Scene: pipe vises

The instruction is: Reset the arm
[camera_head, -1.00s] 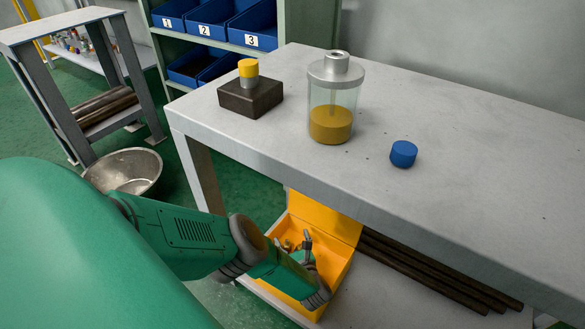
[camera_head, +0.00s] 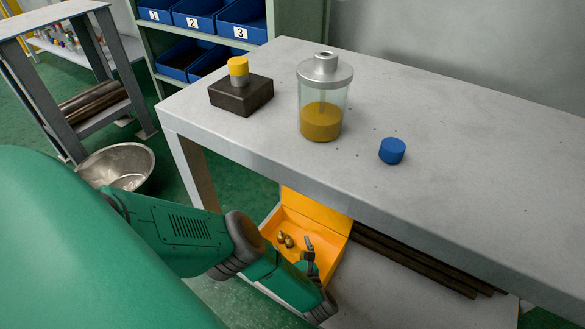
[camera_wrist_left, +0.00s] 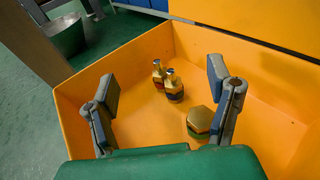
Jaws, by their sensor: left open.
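My left arm (camera_head: 185,235) reaches in from the left in the head view. My left gripper (camera_head: 308,252) is above the orange box (camera_head: 338,233) on the lower shelf, below the table's front edge. In the left wrist view its two fingers (camera_wrist_left: 165,95) are spread apart with nothing between them. Brass fittings (camera_wrist_left: 168,80) stand in the box beyond the fingers, and a brass hex piece (camera_wrist_left: 200,122) is near the right finger. The fittings also show in the head view (camera_head: 285,240). My right gripper is not in view.
On the grey table (camera_head: 450,170) are a dark block (camera_head: 240,97) with a yellow-topped piece, a clear jar (camera_head: 322,100) of amber liquid and a blue cap (camera_head: 392,151). Dark pipes (camera_head: 420,262) lie on the shelf. A metal bowl (camera_head: 118,165) is on the floor.

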